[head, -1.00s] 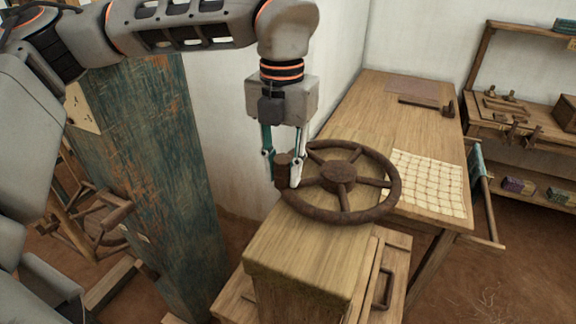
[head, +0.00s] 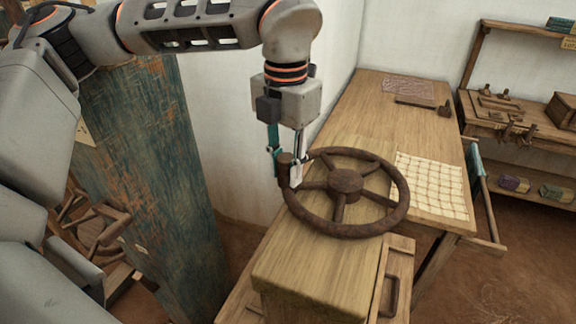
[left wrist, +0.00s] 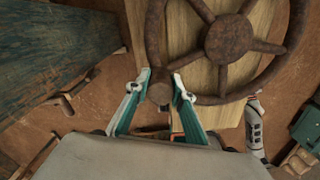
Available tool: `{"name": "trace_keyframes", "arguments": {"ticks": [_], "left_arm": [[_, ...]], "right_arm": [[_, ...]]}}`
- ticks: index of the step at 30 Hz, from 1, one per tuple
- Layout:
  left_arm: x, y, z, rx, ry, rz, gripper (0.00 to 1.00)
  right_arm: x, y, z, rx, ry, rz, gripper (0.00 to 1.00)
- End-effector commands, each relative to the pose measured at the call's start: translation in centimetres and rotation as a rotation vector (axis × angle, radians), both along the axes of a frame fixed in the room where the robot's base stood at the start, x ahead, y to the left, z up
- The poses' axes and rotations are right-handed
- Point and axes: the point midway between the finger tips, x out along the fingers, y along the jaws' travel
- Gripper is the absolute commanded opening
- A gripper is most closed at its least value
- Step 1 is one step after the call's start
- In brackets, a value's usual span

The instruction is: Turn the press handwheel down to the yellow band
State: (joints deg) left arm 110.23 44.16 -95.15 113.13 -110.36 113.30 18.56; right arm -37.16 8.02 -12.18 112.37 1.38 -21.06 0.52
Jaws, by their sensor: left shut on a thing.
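The press handwheel (head: 346,182) is a rusty brown spoked wheel, lying level above a wooden press block (head: 315,265). Its upright crank knob (head: 284,168) is on the left part of the rim. My left gripper (head: 285,172) points down and is shut on this knob. In the left wrist view the wheel (left wrist: 228,38) fills the top, and the left gripper's fingers (left wrist: 160,88) stand on both sides of the round knob (left wrist: 160,93). I cannot make out a yellow band in any view. My right gripper does not show in the head view.
A wooden table (head: 385,115) with a netted cream cloth (head: 432,185) stands behind the wheel. A worn blue-green post (head: 150,180) stands left of the press. A shelf (head: 525,120) with tools and boxes is at the right. A drawer handle (head: 390,295) sticks up beside the press.

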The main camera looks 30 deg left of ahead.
Motion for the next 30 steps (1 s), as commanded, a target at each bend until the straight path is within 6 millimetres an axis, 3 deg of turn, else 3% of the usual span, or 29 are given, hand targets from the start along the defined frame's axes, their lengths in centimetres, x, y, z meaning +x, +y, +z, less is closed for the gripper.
{"name": "trace_keyframes", "arguments": {"ticks": [7,8,9,22,30], "left_arm": [[0.2,0.0,0.3,-0.002,-0.009,0.002,0.00],[0.2,0.0,0.3,-0.002,-0.009,0.002,0.31],[0.2,0.0,0.2,-0.002,-0.009,0.002,0.40],[0.1,0.0,0.6,-0.001,-0.004,0.001,0.40],[0.2,0.0,5.2,-0.002,-0.008,0.003,0.40]], "right_arm": [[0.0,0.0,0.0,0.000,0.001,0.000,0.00],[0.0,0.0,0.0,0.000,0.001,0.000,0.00],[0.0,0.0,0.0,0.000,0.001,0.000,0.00],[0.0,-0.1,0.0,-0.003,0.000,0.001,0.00],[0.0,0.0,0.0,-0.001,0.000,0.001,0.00]]}}
